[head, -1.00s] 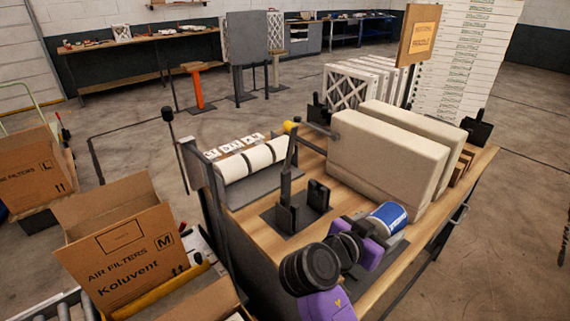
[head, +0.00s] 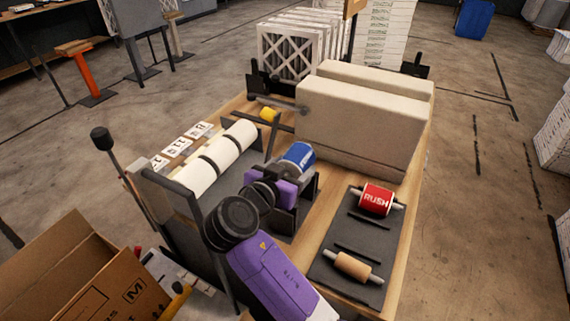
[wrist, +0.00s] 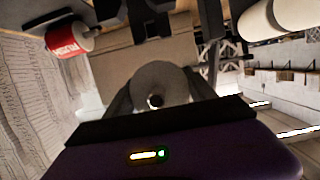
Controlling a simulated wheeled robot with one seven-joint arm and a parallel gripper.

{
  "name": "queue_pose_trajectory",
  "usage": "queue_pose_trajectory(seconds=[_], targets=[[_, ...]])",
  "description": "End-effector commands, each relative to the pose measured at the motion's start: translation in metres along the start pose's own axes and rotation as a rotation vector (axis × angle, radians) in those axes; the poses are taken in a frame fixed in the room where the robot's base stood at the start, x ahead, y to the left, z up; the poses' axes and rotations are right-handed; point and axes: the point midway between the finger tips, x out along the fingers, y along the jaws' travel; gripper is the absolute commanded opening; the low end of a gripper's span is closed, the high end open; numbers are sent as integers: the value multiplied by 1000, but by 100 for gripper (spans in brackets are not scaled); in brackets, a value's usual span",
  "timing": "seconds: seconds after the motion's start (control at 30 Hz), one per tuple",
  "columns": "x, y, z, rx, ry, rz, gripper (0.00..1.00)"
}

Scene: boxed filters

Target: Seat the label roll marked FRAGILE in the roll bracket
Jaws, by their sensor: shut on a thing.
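My gripper (head: 287,180) is shut on a blue label roll (head: 298,157) with a white edge. Its lettering is too small to read for certain. The dark roll bracket (head: 308,187), with upright posts on a flat base, stands in the middle of the bench. The roll is at the bracket's posts in the head view; my wrist hides much of the bracket, and I cannot tell whether the roll rests in it. In the wrist view the roll's grey end (wrist: 160,78) with its core hole shows between the dark fingers.
A red RUSH roll (head: 377,198) and a bare brown core (head: 353,265) lie on a dark mat (head: 345,290) at the right. Large beige blocks (head: 350,125) stand behind the bracket. White rolls (head: 222,155) sit at the left. An open carton (head: 75,270) is at lower left.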

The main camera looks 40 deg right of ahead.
Motion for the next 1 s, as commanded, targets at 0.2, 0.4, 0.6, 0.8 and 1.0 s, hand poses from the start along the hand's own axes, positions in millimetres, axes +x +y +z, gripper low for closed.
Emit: queue_pose_trajectory(seconds=[0.2,0.4,0.6,0.8,1.0], targets=[[0,0,-1,1,2,-1,0],[2,0,4,1,2,-1,0],[5,0,17,1,2,0,0],[11,0,34,0,2,0,0],[15,0,49,1,2,-1,0]])
